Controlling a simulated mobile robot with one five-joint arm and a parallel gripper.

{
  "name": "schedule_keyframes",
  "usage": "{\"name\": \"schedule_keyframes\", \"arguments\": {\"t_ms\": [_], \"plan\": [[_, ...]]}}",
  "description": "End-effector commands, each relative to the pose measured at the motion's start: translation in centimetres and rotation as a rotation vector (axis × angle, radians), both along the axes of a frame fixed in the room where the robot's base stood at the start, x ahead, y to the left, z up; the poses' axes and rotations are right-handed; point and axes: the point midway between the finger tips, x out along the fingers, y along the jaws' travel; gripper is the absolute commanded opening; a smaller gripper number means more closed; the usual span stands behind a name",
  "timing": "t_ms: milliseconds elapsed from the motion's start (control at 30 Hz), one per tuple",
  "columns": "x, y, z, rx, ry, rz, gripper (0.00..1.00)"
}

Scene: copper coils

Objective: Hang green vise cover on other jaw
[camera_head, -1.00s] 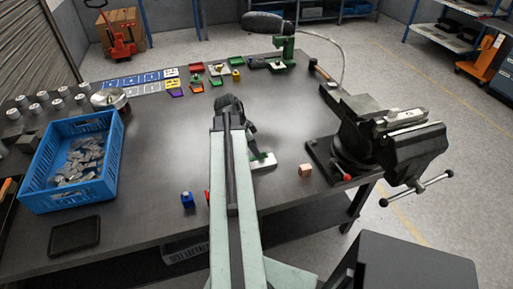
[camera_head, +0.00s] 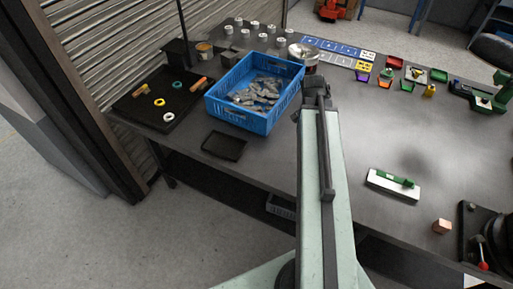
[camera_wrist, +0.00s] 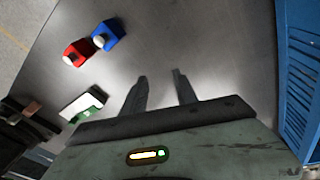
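A green piece (camera_head: 397,180) lies on a white plate (camera_head: 379,182) on the table, right of my arm; I take it for the vise cover. In the wrist view the green piece (camera_wrist: 86,116) and white plate (camera_wrist: 76,101) are at the left. My gripper (camera_head: 316,92) is over the table near the blue crate, away from the green piece. In the wrist view its two fingers (camera_wrist: 159,76) stand apart with nothing between them. Only part of the dark vise (camera_head: 480,222) shows at the right edge of the head view; its jaws are out of that view.
The blue crate (camera_head: 219,103) holds grey metal parts. A copper-coloured cube (camera_head: 442,226) lies near the vise. A red block (camera_wrist: 76,53) and a blue block (camera_wrist: 108,35) show in the wrist view. Coloured trays stand at the back. The table's middle is clear.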

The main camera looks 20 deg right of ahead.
Motion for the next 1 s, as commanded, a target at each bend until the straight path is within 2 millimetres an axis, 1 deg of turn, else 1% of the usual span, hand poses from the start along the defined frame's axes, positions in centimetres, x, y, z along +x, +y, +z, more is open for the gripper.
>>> {"name": "schedule_keyframes", "arguments": {"t_ms": [33, 67, 100, 167, 200, 300, 333, 400, 500, 1000], "plan": [[2.6, 5.5, -0.1, 0.037, 0.010, 0.205, 0.35], [3.9, 8.6, -0.2, 0.058, 0.016, 0.327, 0.35], [5.2, 12.5, -0.3, 0.085, 0.023, 0.484, 0.35], [6.5, 18.1, -0.4, 0.122, 0.033, 0.702, 0.35], [7.0, 21.4, -0.4, 0.142, 0.038, 0.831, 0.35], [7.4, 27.7, -0.5, 0.181, 0.049, 1.077, 0.35], [7.4, 29.0, -0.5, 0.189, 0.050, 1.129, 0.35], [7.3, 31.0, -0.5, 0.201, 0.053, 1.212, 0.35], [7.3, 32.0, -0.5, 0.208, 0.054, 1.254, 0.35], [7.3, 31.8, -0.5, 0.206, 0.054, 1.249, 0.35]]}}
